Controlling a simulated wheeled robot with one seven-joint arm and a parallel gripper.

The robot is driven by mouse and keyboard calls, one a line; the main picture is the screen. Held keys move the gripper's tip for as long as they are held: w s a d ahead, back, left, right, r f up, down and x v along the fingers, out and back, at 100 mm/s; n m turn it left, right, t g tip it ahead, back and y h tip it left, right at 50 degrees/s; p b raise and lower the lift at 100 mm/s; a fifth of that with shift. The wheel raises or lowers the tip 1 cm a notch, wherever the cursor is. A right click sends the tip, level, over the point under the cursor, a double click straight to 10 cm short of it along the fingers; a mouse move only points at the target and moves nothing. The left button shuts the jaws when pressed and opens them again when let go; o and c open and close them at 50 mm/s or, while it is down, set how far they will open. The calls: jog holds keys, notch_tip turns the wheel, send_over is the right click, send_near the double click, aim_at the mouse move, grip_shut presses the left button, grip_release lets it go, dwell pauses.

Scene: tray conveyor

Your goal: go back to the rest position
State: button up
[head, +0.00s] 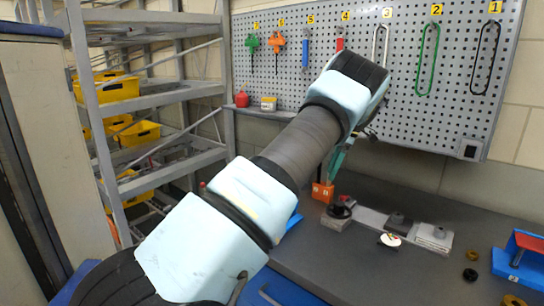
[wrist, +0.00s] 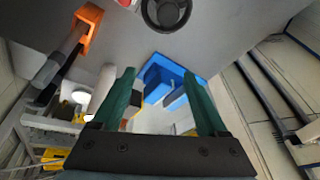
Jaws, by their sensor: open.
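My gripper (wrist: 160,74) is open, with its two green fingers apart and nothing held between them. In the head view, my arm reaches up from the lower left to the middle, and its wrist is bent down over the back of the bench. A teal finger shows in part below the wrist (head: 337,162); the rest of the gripper is hidden behind the arm. In the wrist view, a blue holder (wrist: 160,82) lies beyond the fingers, apart from them as far as I can tell. An orange block (head: 322,192) stands on the bench below the wrist.
The grey bench (head: 400,275) carries a black knob (head: 341,208), a white-topped disc (head: 390,240), several rings and a blue fixture (head: 522,262) at right. A pegboard (head: 450,110) with hung tools stands behind. Shelves with yellow bins (head: 120,90) stand left. The bench's front middle is clear.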

jog(key=s+a+m+h+b, duration=0.1)
jog(key=s+a+m, duration=0.2)
jog(key=a, duration=0.7)
jog(key=s+a+m+h, duration=0.2)
jog(key=s+a+m, duration=0.1)
jog(key=a, duration=0.7)
jog(key=s+a+f+m+t, duration=0.1)
jog(key=s+a+m, duration=0.4)
jog(key=s, duration=0.6)
jog(key=s+a+f+m+b, duration=0.1)
jog(key=s+a+m, duration=0.4)
jog(key=s, duration=0.5)
jog(key=shift+s+f+m+t+h, duration=0.15)
jog(key=shift+s+m+t+h, duration=0.15)
jog(key=shift+s+t+h, duration=0.1)
